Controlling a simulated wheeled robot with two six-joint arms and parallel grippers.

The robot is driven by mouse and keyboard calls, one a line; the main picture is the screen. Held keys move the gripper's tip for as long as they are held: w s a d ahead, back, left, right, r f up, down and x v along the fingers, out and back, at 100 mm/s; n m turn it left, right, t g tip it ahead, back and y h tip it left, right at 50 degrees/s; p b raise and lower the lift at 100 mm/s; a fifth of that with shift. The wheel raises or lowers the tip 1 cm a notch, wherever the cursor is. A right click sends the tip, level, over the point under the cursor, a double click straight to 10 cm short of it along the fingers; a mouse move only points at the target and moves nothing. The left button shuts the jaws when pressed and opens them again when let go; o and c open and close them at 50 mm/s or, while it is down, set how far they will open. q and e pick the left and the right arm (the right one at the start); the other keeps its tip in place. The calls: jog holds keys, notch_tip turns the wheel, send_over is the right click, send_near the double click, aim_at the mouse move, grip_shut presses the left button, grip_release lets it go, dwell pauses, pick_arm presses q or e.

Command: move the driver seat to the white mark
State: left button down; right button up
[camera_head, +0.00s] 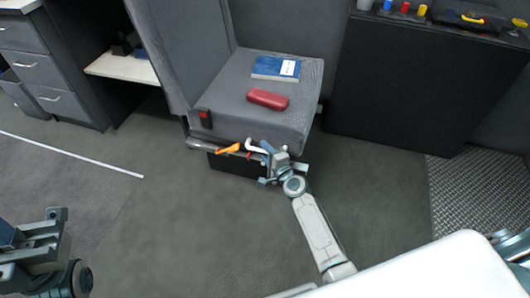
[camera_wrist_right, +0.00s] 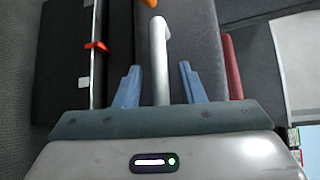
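The grey driver seat (camera_head: 245,97) stands at the upper middle of the head view, with its cushion facing me. A pale curved lever (camera_head: 256,147) sticks out at its front lower edge, beside an orange handle (camera_head: 228,148). The white mark (camera_head: 75,157) is a thin line on the floor to the left of the seat. My right gripper (camera_head: 265,160) is at the seat's front edge. In the right wrist view its two fingers are apart, with the pale lever (camera_wrist_right: 159,65) between them and gaps on both sides. My left gripper (camera_head: 50,232) is at the bottom left, away from the seat.
A blue book (camera_head: 275,67) and a red case (camera_head: 267,99) lie on the cushion. A drawer cabinet (camera_head: 45,70) stands at the left, and a dark console (camera_head: 405,85) stands right of the seat. The floor between the seat and the white line is clear.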

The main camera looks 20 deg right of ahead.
jog(key=shift+w+a+f, duration=0.1)
jog(key=shift+w, duration=0.2)
grip_shut()
jog(key=s+d, duration=0.1)
jog(key=d, duration=0.1)
jog(key=s+d, duration=0.2)
jog(key=shift+s+d+b, duration=0.1)
jog(key=shift+d+b, duration=0.25)
jog(key=shift+s+d, duration=0.2)
jog(key=shift+d, duration=0.1)
grip_release()
jog(key=shift+w+a, duration=0.1)
jog(key=shift+a, duration=0.05)
